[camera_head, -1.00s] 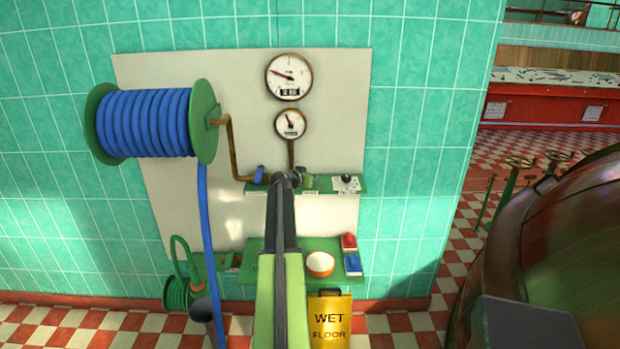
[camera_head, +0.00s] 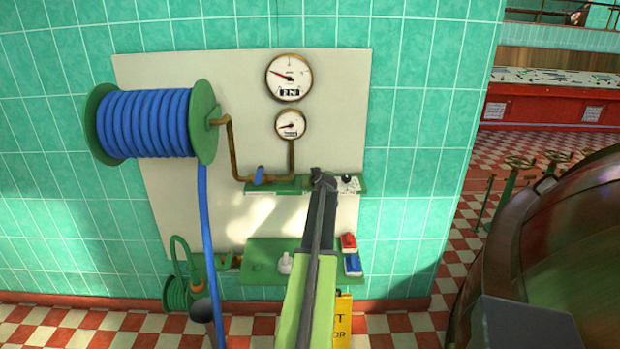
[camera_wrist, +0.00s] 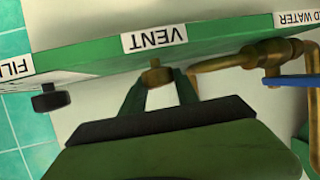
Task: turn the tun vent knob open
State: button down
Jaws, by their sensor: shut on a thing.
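The vent knob (camera_wrist: 155,75) is a small brass knob below the green edge, by the label reading VENT (camera_wrist: 154,38) in the wrist view. My gripper (camera_wrist: 158,84) has its two fingers on either side of this knob and is shut on it. In the head view my gripper (camera_head: 321,178) reaches the right part of the upper green shelf (camera_head: 288,187), and its tip and arm hide the knob there. How far the knob is turned cannot be told.
A black knob (camera_wrist: 49,101) by the FILL label and a blue-handled brass valve (camera_wrist: 290,80) flank the vent knob. Two gauges (camera_head: 289,77) hang above. A blue hose reel (camera_head: 148,122) is at left. Red and blue items (camera_head: 350,252) and a white object (camera_head: 286,263) sit below.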

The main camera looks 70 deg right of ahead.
jog(key=shift+n, duration=0.3)
dwell(0.4)
jog(key=c, duration=0.9)
grip_release()
jog(key=p+v, duration=0.6)
jog(key=v, duration=1.1)
jog(key=shift+s+p, duration=0.35)
jog(key=shift+s, duration=0.15)
jog(key=shift+d, duration=0.1)
